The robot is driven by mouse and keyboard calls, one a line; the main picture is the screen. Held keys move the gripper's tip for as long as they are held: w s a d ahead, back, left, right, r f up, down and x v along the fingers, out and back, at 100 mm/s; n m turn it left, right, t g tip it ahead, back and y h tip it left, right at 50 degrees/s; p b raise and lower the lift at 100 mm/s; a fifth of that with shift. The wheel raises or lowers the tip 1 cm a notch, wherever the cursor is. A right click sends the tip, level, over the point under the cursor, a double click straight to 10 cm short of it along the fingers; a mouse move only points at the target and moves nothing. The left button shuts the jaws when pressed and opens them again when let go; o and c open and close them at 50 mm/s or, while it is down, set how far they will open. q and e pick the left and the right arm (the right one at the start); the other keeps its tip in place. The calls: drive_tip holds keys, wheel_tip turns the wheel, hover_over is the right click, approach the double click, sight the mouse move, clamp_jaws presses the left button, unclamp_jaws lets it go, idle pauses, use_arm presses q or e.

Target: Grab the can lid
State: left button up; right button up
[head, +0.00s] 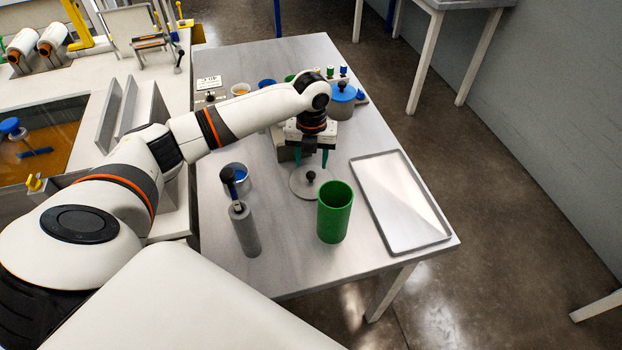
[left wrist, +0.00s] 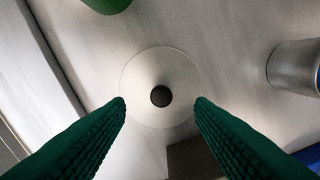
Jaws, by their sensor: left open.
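The can lid (head: 299,184) is a flat grey metal disc with a black knob in its middle, lying on the grey table. My left gripper (head: 311,161) is just above the lid, pointing down, with its green fingers spread. In the left wrist view the lid (left wrist: 137,75) lies ahead of the open fingertips (left wrist: 160,102), and its dark knob shows between them. The fingers hold nothing. A gap between the fingertips and the knob is hard to judge. My right gripper is in neither view.
A green cylinder (head: 334,214) stands just right of the lid, near a shallow metal tray (head: 447,238). A grey canister (head: 244,232) and an open can with blue inside (head: 236,186) stand to the left. A blue-lidded pot (head: 341,106) is behind the gripper.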

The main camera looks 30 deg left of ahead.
sight(311, 174)
use_arm(q)
wheel_tip(311, 174, down, 4)
drive_tip(key=shift+w+a+f+p, duration=0.1)
drive_tip(key=shift+f+p, duration=0.05)
drive_tip(key=shift+p, duration=0.65)
drive_tip(key=shift+f, duration=0.45)
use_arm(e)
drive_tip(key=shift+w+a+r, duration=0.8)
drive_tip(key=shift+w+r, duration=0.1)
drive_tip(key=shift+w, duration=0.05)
use_arm(q)
clamp_jaws()
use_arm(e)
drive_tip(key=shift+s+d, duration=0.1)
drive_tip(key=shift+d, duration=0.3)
use_arm(q)
drive_tip(key=shift+r, duration=0.1)
